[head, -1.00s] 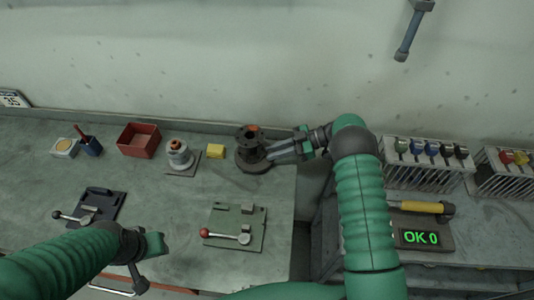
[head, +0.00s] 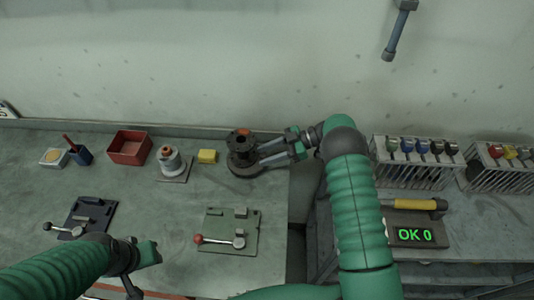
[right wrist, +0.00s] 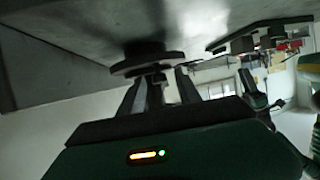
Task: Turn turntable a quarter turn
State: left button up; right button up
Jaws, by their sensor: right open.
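The turntable (head: 240,166) is a dark round base with a raised hub and an orange-red mark on top, standing near the back right corner of the bench. My right gripper (head: 261,156) comes at it from the right with its fingers spread. The fingertips are close to the turntable's right side; whether they touch it is unclear. In the right wrist view the turntable's disc (right wrist: 148,64) shows just beyond the two parted fingers (right wrist: 162,84), and nothing is held between them. My left gripper (head: 150,255) is low at the left front, away from the turntable, and its jaws are not clear.
A yellow block (head: 207,156), a grey cone-like fixture (head: 170,162) and a red bin (head: 128,149) stand left of the turntable. A green plate with a red-knobbed lever (head: 230,232) lies in front. Racks (head: 416,172) and an "OK 0" display (head: 414,235) are at right.

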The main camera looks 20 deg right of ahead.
jog(key=shift+d, duration=0.35)
pick_arm(q)
jog(key=b+x, duration=0.3)
jog(key=shift+s, duration=0.35)
pick_arm(e)
jog(key=v, duration=1.6)
jog(key=shift+r, duration=0.2)
jog(key=shift+c, duration=0.4)
